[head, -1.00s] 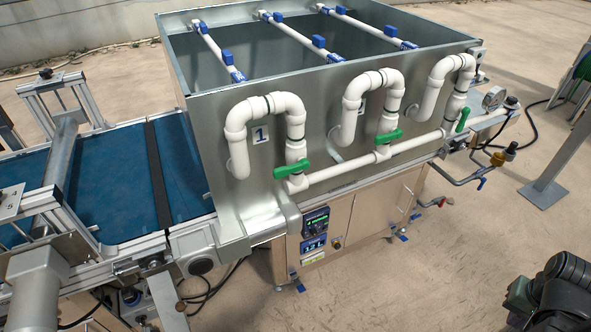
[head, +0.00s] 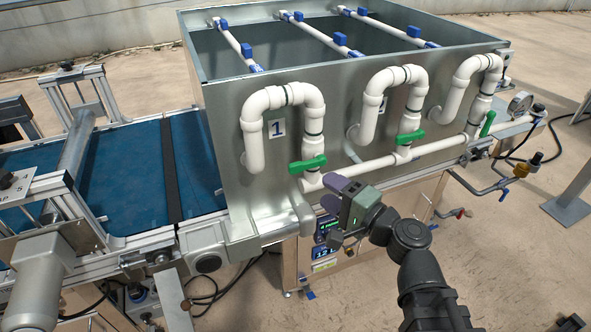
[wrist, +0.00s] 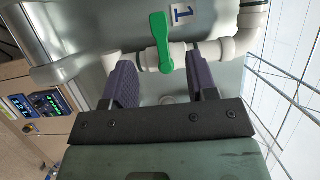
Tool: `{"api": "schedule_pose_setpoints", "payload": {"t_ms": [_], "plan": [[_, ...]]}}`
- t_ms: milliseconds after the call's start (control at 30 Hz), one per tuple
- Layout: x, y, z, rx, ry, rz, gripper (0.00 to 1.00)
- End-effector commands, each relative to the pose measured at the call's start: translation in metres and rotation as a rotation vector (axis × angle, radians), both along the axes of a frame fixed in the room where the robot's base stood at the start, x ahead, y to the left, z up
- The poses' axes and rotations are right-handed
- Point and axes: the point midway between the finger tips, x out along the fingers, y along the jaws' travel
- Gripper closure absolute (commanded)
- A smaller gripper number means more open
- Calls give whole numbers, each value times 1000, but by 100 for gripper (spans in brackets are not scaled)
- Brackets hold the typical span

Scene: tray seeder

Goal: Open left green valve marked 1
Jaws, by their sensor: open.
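The left green valve handle (head: 307,163) sits on the white pipe beside the tag marked 1 (head: 277,128). Its handle lies roughly along the horizontal pipe, crosswise to the vertical pipe above it. In the wrist view the green handle (wrist: 161,42) shows just beyond the fingertips, between their lines. My gripper (head: 336,190) is open and empty, just below and right of the valve in the head view. In the wrist view my gripper (wrist: 165,68) has its two purple fingers spread apart. I see no contact with the handle.
Two more green valves, the middle one (head: 411,137) and the right one (head: 487,124), sit along the same white manifold pipe (head: 350,173). A metal tank wall (head: 235,165) stands behind. The control panel (head: 326,240) is below. A blue conveyor (head: 125,165) lies left.

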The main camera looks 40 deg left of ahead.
Motion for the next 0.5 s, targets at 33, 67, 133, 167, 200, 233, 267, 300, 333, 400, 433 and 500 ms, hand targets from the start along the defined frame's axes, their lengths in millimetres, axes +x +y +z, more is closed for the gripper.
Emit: {"api": "schedule_pose_setpoints", "payload": {"t_ms": [33,67,133,167,200,233,267,300,333,400,433,500], "plan": [[1,0,0,-1,-1,-8,47],[1,0,0,-2,-2,-8,47],[2,3,0,-3,-3,-6,47],[2,6,0,-3,-3,-5,47],[2,11,0,-3,-3,-4,47],[3,16,-1,-4,-3,-4,47],[3,22,0,-4,-3,-4,47],[3,31,-1,-4,-4,-2,47],[4,39,-1,-4,-4,-2,47],[4,56,-1,-4,-4,-2,47],[4,64,-1,-4,-4,-2,47],[4,80,-1,-4,-4,-2,47]]}}
